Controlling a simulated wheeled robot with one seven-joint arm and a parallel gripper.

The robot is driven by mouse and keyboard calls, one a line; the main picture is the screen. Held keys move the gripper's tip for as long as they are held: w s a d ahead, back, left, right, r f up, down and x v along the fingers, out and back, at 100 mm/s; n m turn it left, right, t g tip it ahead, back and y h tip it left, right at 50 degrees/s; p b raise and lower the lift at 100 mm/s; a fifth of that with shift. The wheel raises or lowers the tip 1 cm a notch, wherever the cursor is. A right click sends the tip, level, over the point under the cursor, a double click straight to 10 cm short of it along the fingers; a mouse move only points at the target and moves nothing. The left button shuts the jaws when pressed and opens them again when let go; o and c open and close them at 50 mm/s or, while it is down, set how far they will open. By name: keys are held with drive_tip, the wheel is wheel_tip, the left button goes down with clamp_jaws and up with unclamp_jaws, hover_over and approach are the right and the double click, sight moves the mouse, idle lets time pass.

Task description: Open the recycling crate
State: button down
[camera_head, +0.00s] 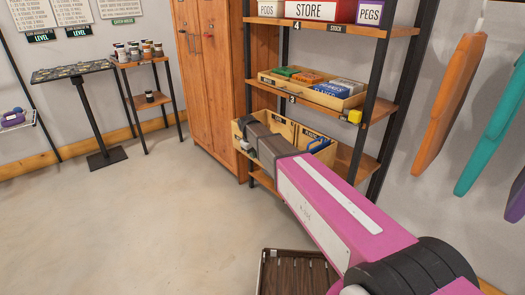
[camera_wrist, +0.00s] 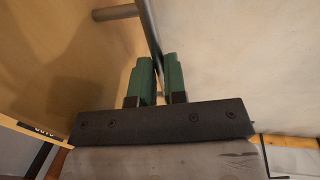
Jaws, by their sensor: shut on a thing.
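A light wooden crate (camera_head: 236,133) stands on the lower shelf in the head view, its front largely hidden behind my dark wrist. I cannot read a recycling label on it. In the wrist view, a pale wooden panel (camera_wrist: 60,60) fills the left side. A grey metal handle bar (camera_wrist: 149,25) stands out beside it, with a short crosspiece. My gripper (camera_wrist: 159,75) has its green fingers shut on this bar. In the head view, my gripper is at the crate's left front, mostly hidden by the wrist.
Another wooden bin (camera_head: 312,138) with a dark label sits to the right on the same shelf. A tray of coloured boxes (camera_head: 335,98) is above. A tall wooden cabinet (camera_head: 205,75) stands left. A dark slatted tray (camera_head: 272,270) is below my arm. Floor at left is clear.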

drive_tip(key=s+a, duration=0.6)
drive_tip(key=shift+s+a, duration=0.35)
drive_tip(key=shift+s, duration=0.05)
drive_tip(key=c, duration=1.2)
unclamp_jaws()
drive_tip(key=shift+o, duration=0.2)
wheel_tip(320, 180, up, 11)
drive_tip(key=s+a, duration=0.1)
drive_tip(key=shift+s+a+f, duration=0.2)
drive_tip(key=shift+s+a, duration=0.05)
drive_tip(key=shift+s+a, duration=0.1)
